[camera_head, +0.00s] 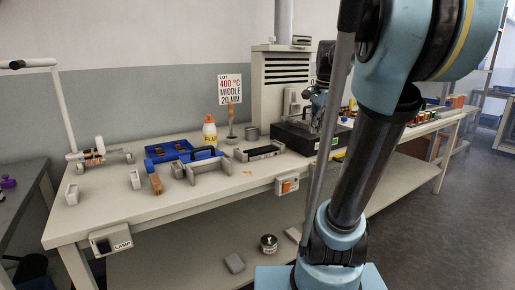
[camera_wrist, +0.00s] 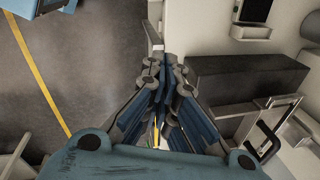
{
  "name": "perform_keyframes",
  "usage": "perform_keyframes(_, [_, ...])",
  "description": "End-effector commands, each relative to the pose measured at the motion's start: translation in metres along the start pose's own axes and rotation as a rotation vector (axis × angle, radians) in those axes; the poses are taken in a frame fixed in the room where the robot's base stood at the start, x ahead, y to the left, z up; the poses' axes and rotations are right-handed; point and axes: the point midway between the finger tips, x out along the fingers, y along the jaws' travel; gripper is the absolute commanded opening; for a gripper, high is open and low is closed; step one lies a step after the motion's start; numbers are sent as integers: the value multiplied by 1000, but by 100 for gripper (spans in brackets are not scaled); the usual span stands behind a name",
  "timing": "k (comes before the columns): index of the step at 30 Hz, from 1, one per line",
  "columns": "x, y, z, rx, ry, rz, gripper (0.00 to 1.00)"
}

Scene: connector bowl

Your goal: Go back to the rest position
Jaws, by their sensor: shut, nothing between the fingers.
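My gripper (camera_wrist: 168,68) is in the middle of the wrist view, its linked fingers drawn together at the tips with nothing between them. Below the fingertips lie the grey floor and the edge of the bench. In the head view my gripper (camera_head: 318,100) is small and partly hidden by my blue and black arm, above the black box on the bench.
A black box (camera_head: 296,138) and a grey vented cabinet (camera_head: 275,75) stand at the bench's back. A lamp arm (camera_head: 62,105) rises at the left. A control box (camera_head: 287,185) sits on the front edge. Open floor (camera_head: 470,190) lies at the right.

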Motion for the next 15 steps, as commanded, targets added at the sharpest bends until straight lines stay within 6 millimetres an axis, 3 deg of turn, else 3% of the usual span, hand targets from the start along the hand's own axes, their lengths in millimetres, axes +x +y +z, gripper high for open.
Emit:
perform_keyframes(3, [25,37,21,-190,8,3,0])
perform_keyframes(15, [122,154,75,-848,33,23,0])
